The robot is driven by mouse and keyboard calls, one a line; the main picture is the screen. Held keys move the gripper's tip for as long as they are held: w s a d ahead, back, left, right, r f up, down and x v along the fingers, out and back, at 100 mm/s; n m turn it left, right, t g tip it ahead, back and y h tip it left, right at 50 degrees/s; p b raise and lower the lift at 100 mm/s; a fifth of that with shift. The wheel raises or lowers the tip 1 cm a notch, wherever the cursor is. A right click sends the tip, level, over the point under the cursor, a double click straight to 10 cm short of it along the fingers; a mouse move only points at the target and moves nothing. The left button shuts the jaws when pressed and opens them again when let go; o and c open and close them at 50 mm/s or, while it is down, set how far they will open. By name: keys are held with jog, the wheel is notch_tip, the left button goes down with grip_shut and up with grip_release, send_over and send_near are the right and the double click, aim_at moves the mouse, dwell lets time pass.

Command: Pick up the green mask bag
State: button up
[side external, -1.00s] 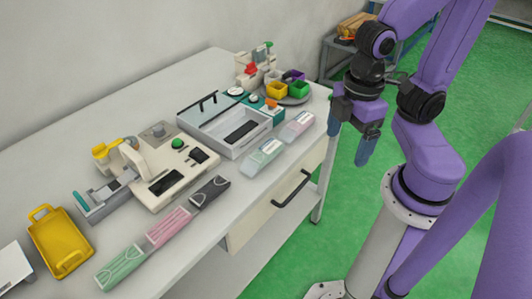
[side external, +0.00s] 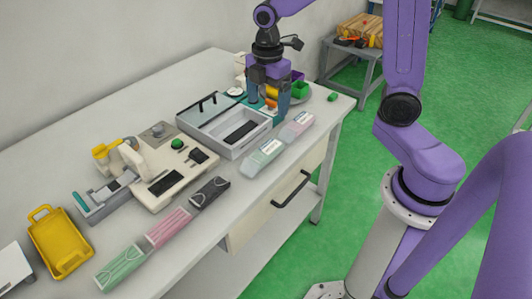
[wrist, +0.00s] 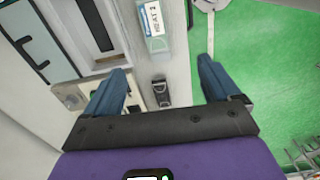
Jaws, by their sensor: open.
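My gripper (side external: 268,106) is open and empty. It points down above the table, behind and to the upper right of the bag in the side view, by the tray's far end.
Black (side external: 210,192), pink (side external: 167,228) and green (side external: 122,267) masks line the front edge. The grey tray (side external: 225,125), a beige machine (side external: 165,180) and a yellow tray (side external: 60,243) stand on the table.

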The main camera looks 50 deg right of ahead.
aim_at(266, 152)
jog(key=f, duration=1.1)
jog(key=w+f, duration=0.1)
jog(key=f, duration=0.5)
jog(key=shift+d+f, duration=0.35)
jog(key=c, duration=1.1)
